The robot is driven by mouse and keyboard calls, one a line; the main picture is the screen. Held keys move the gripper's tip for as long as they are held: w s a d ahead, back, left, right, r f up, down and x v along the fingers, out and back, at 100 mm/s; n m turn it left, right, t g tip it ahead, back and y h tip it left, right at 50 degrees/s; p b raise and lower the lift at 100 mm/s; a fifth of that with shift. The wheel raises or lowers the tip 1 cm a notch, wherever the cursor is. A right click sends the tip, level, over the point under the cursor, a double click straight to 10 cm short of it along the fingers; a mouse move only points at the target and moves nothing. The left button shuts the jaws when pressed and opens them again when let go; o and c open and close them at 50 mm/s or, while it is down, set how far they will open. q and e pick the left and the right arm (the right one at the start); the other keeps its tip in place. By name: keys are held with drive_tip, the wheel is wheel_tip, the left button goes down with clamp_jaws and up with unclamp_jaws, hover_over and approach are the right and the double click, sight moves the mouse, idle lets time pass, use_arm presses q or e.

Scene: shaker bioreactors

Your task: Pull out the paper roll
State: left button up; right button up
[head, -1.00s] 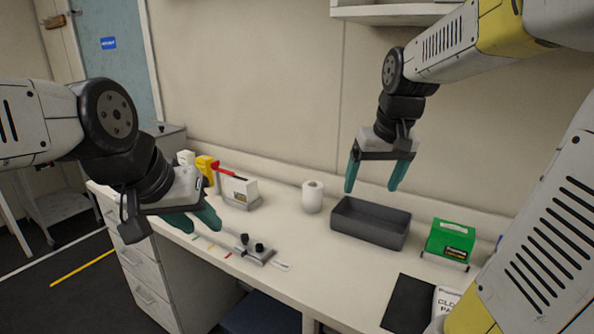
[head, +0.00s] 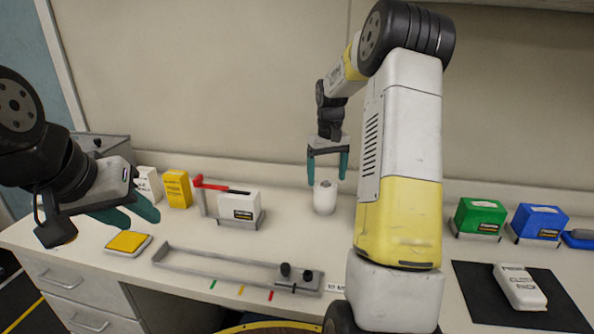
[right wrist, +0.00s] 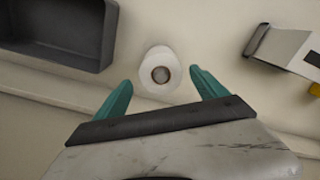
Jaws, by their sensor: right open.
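The white paper roll (head: 325,198) stands upright on the bench near the back wall in the head view. In the right wrist view the roll (right wrist: 160,72) shows from above with its dark core hole, just beyond the fingertips. My right gripper (head: 327,176) is open, fingers pointing down, directly above the roll; its open fingers (right wrist: 160,85) also show in the right wrist view, one on each side of the roll's near edge. Whether they touch it I cannot tell. My left gripper (head: 135,213) is at the left over the bench, with its two green fingers apart and nothing between them.
A dark grey tray (right wrist: 60,30) lies beside the roll. A white box (head: 238,205) with a red-handled stand is to the roll's left. A metal rail fixture (head: 235,267) lies in front. Green (head: 480,216) and blue (head: 538,221) boxes stand to the right.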

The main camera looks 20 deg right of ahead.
sight(325, 191)
drive_tip(key=shift+w+a+f, duration=0.1)
drive_tip(key=shift+w+f, duration=0.2)
drive_tip(key=shift+f, duration=0.15)
wheel_tip(325, 191, down, 8)
drive_tip(key=shift+r, duration=0.25)
drive_tip(key=c, duration=1.5)
drive_tip(key=shift+r, duration=0.45)
drive_tip(key=shift+r, duration=0.25)
drive_tip(key=shift+r, duration=0.25)
